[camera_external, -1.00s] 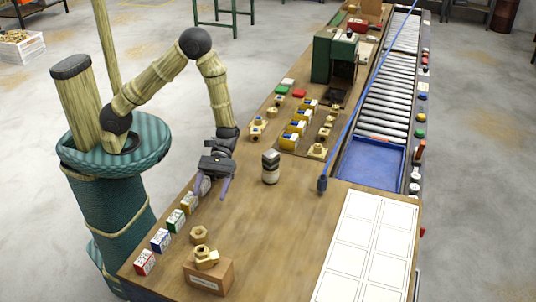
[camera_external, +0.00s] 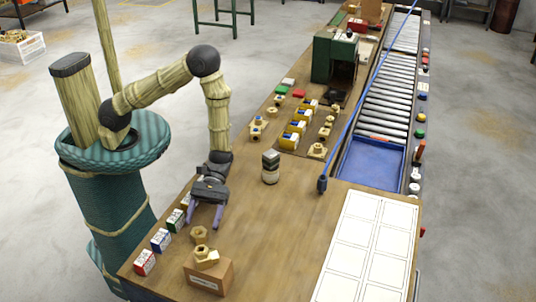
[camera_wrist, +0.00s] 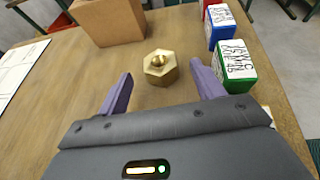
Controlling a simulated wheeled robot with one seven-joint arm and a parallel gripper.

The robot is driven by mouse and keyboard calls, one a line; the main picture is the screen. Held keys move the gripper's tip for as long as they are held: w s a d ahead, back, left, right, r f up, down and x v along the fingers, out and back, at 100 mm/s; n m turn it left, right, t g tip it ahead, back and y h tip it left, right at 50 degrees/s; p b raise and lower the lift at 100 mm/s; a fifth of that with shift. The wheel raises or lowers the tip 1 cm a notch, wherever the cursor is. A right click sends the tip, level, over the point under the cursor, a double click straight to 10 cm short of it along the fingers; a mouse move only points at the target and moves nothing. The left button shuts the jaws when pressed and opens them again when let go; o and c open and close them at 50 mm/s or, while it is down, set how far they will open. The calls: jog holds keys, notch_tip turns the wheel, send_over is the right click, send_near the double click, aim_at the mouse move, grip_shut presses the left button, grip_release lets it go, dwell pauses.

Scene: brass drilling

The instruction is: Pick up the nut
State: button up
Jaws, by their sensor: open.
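A brass hex nut (camera_external: 200,235) lies on the wooden table just behind a cardboard box (camera_external: 209,276). In the wrist view the nut (camera_wrist: 160,69) shows a round raised part on top and sits ahead of and between my two purple fingers. My gripper (camera_external: 204,222) is open and empty, pointing toward the nut. The fingers look apart from the nut; their height above the table is hard to tell. More brass pieces (camera_external: 206,257) rest on top of the cardboard box.
A row of small labelled boxes, including a red one (camera_external: 145,262), a blue one (camera_external: 161,240) and a green one (camera_wrist: 233,65), stands along the table's left edge. A dark and light stacked cylinder (camera_external: 271,168) stands farther back. The table right of the nut is clear.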

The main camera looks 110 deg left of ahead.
aim_at(200, 229)
jog(key=x, duration=0.3)
jog(key=shift+d+f, duration=0.1)
dwell(0.3)
jog(key=c, duration=1.3)
